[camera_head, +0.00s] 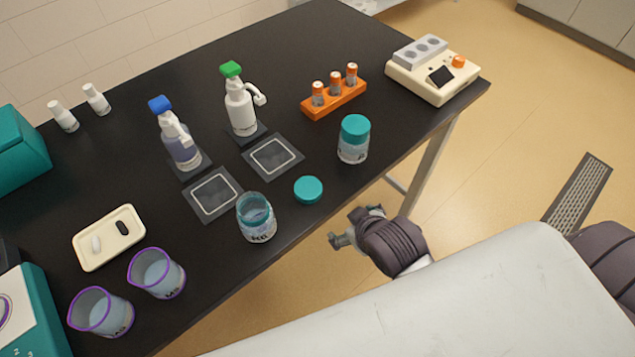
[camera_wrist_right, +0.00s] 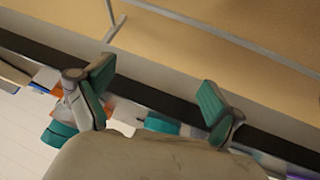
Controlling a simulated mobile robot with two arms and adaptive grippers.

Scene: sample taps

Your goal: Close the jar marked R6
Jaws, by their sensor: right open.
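An open clear jar (camera_head: 257,219) stands near the table's front edge, with its mouth uncovered. Its label is small and looks like R6, though I cannot read it surely. A teal lid (camera_head: 308,189) lies flat on the table just right of it, apart from it. A second jar (camera_head: 353,145) with a teal lid on stands farther right. My right gripper (camera_head: 350,228) is off the table's front edge, right of the open jar and touching nothing. In the right wrist view it (camera_wrist_right: 157,95) is open and empty, its teal-padded fingers wide apart. My left gripper is not in view.
Two pump bottles, blue-topped (camera_head: 178,138) and green-topped (camera_head: 240,105), stand behind two dark square mats (camera_head: 213,194). An orange vial rack (camera_head: 334,98) and a cream device (camera_head: 432,75) are at the back right. Purple-rimmed beakers (camera_head: 157,274) and a cream tray (camera_head: 108,238) are at left.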

